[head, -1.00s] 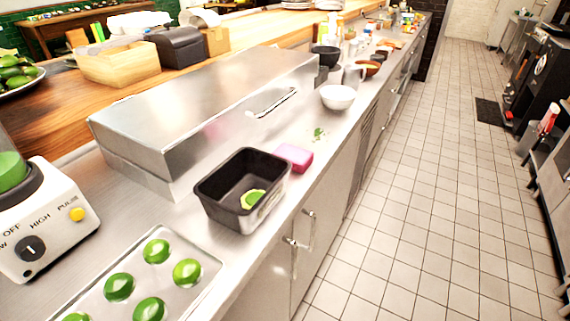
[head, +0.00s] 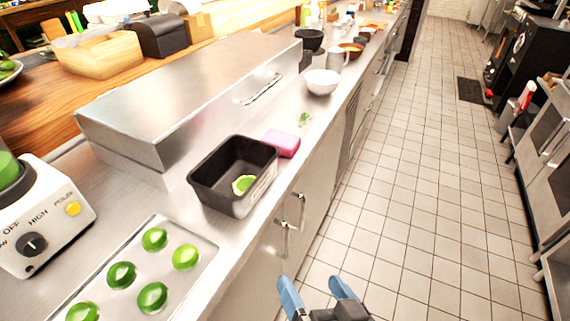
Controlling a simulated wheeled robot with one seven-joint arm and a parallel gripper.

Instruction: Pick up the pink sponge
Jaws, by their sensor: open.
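The pink sponge (head: 283,143) lies on the steel counter, just behind and to the right of a black rectangular tub. The tub hides part of its left side. My gripper (head: 315,284) shows at the bottom of the head view, with two blue-grey fingers spread apart and nothing between them. It appears over the floor in front of the counter, well below the sponge in the picture and apart from it.
The black tub (head: 213,181) holds a green and pale piece. A tray (head: 190,282) of green round items and a blender base (head: 40,225) stand at left. A steel box (head: 165,105) is behind. A white bowl (head: 322,82) stands farther along. The tiled aisle (head: 420,180) is clear.

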